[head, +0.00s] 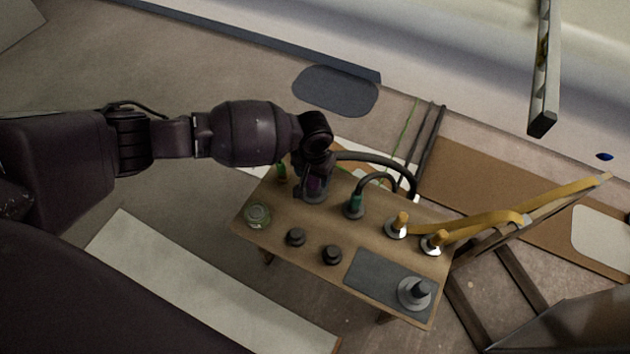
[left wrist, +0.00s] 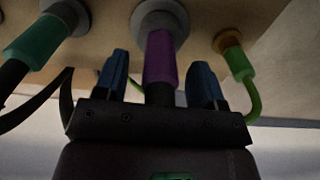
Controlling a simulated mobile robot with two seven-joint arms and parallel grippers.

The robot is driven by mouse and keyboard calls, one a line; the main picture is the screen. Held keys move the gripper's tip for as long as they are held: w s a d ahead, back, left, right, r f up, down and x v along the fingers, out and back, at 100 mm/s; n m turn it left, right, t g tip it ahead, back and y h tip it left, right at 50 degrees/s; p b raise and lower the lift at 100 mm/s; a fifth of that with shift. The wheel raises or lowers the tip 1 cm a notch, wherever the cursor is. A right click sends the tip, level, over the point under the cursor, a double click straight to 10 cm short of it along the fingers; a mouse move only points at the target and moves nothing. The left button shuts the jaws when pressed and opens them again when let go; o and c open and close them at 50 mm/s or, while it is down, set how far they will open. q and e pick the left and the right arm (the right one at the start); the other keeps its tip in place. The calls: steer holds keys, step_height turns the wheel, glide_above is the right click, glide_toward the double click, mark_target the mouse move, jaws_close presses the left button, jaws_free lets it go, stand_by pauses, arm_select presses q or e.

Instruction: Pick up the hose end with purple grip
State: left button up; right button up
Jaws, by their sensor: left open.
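The hose end with purple grip (left wrist: 160,58) stands in a round grey socket on the wooden table, and a dark hose runs from it. In the left wrist view it is between the two blue-tipped fingers of my left gripper (left wrist: 161,78), with gaps on both sides. The gripper is open around it. In the head view my left gripper (head: 313,188) is over the far left part of the table and hides most of the purple grip (head: 315,184). My right gripper is not in view.
A green-gripped dark hose end (head: 355,203) stands to the right, and a thin green hose end (left wrist: 238,62) is on the other side. Two yellow hose ends (head: 401,220) (head: 436,238) stand farther right. Dark knobs (head: 296,237) and a grey mat (head: 372,284) occupy the table (head: 313,281).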

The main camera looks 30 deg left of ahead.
arm_select(q)
steer(key=shift+r, duration=0.1)
steer(key=shift+c, duration=0.2)
steer(key=c, duration=1.1)
steer(key=shift+o, duration=0.2)
steer(key=r+p, duration=0.1)
steer(key=r, duration=0.2)
steer(key=r+p, duration=0.1)
steer(key=r, duration=0.2)
steer(key=r+p, duration=0.2)
steer(key=r, duration=0.1)
steer(key=shift+w+r, duration=0.35)
step_height(320, 180, up, 10)
steer(key=p, duration=0.4)
steer(key=shift+s+r, duration=0.15)
steer(key=shift+s, duration=0.15)
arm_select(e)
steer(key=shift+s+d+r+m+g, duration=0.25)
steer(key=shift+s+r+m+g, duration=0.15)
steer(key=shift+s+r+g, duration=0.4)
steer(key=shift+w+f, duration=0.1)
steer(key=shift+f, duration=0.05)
